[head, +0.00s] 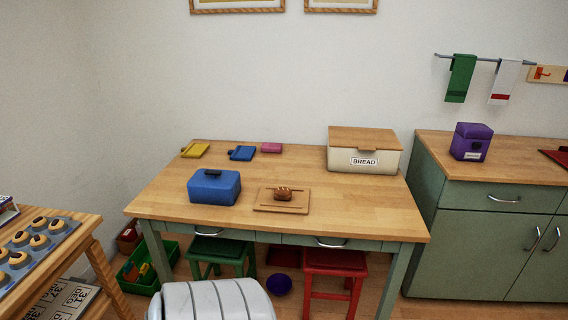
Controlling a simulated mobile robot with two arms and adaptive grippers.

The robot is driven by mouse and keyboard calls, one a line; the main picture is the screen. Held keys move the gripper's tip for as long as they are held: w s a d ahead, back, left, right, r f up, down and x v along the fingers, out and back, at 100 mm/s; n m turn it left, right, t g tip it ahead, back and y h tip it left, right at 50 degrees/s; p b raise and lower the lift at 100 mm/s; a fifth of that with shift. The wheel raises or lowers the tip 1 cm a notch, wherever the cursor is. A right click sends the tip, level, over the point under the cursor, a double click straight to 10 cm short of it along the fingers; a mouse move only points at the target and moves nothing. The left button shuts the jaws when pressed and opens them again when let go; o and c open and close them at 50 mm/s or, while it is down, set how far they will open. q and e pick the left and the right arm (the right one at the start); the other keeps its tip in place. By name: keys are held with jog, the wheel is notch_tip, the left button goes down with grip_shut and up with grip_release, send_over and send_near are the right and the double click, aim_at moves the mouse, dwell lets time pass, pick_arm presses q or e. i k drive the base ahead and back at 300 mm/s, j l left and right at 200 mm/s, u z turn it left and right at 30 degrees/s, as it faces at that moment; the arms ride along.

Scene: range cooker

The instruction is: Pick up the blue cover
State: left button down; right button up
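The blue cover (214,188) stands on the left front part of the wooden table (330,225). It is a blue box shape with a small dark handle on top. What is beneath it is hidden. Neither of my grippers shows in the head view, and nothing touches the cover.
A board with a small loaf (284,193) lies just right of the cover. A bread box (364,160) stands at the back right. Yellow (194,151), blue (242,153) and pink (271,148) items lie along the back. Stools (334,262) stand under the table.

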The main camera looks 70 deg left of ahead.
aim_at(212, 186)
jog(key=u, duration=2.7)
